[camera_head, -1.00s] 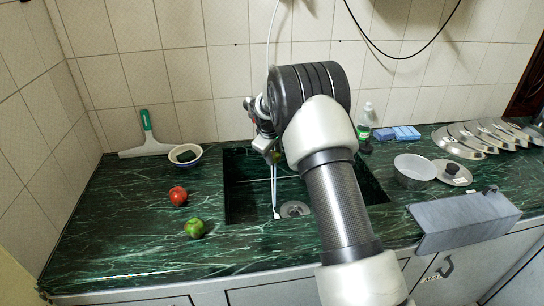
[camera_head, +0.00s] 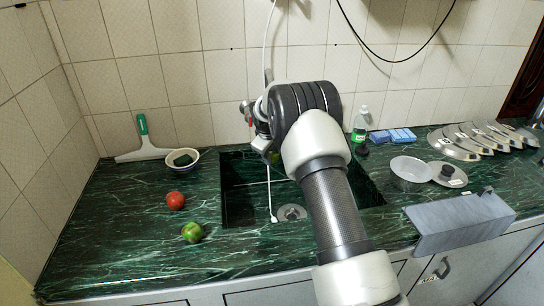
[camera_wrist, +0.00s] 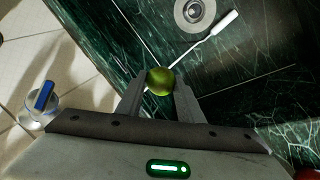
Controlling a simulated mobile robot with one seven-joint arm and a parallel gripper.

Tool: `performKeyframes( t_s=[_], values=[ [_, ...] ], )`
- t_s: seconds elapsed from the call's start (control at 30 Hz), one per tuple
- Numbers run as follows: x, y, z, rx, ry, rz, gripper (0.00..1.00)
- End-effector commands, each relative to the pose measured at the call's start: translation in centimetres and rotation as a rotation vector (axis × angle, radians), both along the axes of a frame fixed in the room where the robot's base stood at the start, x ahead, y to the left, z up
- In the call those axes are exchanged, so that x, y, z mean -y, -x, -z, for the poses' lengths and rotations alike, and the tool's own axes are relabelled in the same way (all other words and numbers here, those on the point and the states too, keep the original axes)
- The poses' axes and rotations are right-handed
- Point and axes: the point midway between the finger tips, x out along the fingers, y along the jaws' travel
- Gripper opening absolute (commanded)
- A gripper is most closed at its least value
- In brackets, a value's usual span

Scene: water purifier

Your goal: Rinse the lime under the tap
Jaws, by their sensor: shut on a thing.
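In the wrist view my gripper (camera_wrist: 160,84) is shut on the green lime (camera_wrist: 160,80), which sits between the two fingertips. Below the lime lies the dark green marble sink (camera_wrist: 245,55). The sink also shows in the head view (camera_head: 240,205), with its round drain (camera_head: 291,212) at the bottom. In the head view my arm hides most of the gripper and lime, which are over the back of the sink. A grey tap (camera_head: 247,108) shows partly at the wall, just left of my wrist. I cannot tell whether the lime is under its outlet.
A red tomato (camera_head: 175,200) and a green fruit (camera_head: 193,232) lie on the counter left of the sink, near a bowl (camera_head: 183,160) and a squeegee (camera_head: 142,140). A bottle (camera_head: 360,125), pot (camera_head: 409,172) and lids stand right.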

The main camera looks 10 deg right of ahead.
Motion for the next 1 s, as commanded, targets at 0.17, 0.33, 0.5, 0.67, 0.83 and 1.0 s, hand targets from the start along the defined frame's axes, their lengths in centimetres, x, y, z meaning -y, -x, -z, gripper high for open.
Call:
performKeyframes(
  t_s=[0.17,0.33,0.5,0.67,0.83,1.0],
  values=[
    [0.34,0.11,-0.01,0.000,0.000,0.000,0.11],
    [0.73,0.28,-0.02,0.000,0.000,0.000,0.11],
    [0.74,0.28,-0.05,0.001,-0.001,0.000,0.11],
    [0.55,0.21,-0.01,0.001,0.000,-0.001,0.11],
    [0.08,0.02,0.00,0.001,-0.001,0.000,0.11],
    [0.00,0.00,-0.02,0.000,0.000,0.000,0.11]
  ],
)
